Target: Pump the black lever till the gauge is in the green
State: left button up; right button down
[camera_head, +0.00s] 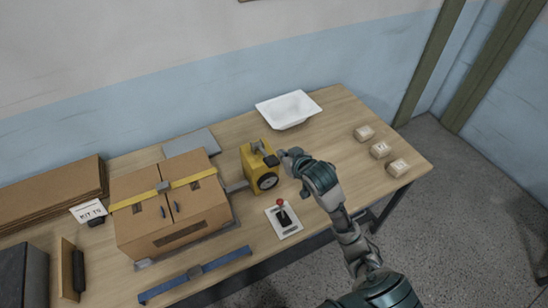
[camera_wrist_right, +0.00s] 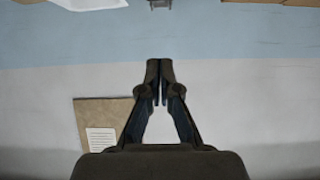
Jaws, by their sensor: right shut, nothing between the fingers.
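The yellow pump unit (camera_head: 251,160) stands near the middle of the table, with a dark round gauge (camera_head: 268,181) on its front. The gauge is too small to read. A black lever end (camera_head: 271,160) shows at the top right of the unit. My right gripper (camera_head: 283,153) is just right of that lever end; I cannot tell whether they touch. In the right wrist view its two fingers (camera_wrist_right: 160,82) are together with nothing between them, and no lever shows there. My left gripper is not in view.
A red-knobbed switch plate (camera_head: 283,219) lies in front of the pump. A strapped cardboard box (camera_head: 180,222) stands left of it, and a white tub shell (camera_head: 289,108) behind. Several small blocks (camera_head: 380,149) lie at the right. A blue bar (camera_head: 194,273) lies along the front edge.

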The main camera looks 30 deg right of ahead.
jog(key=p, duration=0.1)
send_over(274, 161)
jog(key=w, duration=0.1)
notch_tip(274, 161, down, 4)
jog(key=shift+w+a+f, duration=0.1)
jog(key=shift+f, duration=0.05)
jog(key=f, duration=0.1)
jog(key=s+f, duration=0.1)
jog(key=shift+f, duration=0.3)
jog(key=shift+s+f+p, duration=0.25)
jog(key=shift+f+p, duration=0.05)
jog(key=shift+f, duration=0.3)
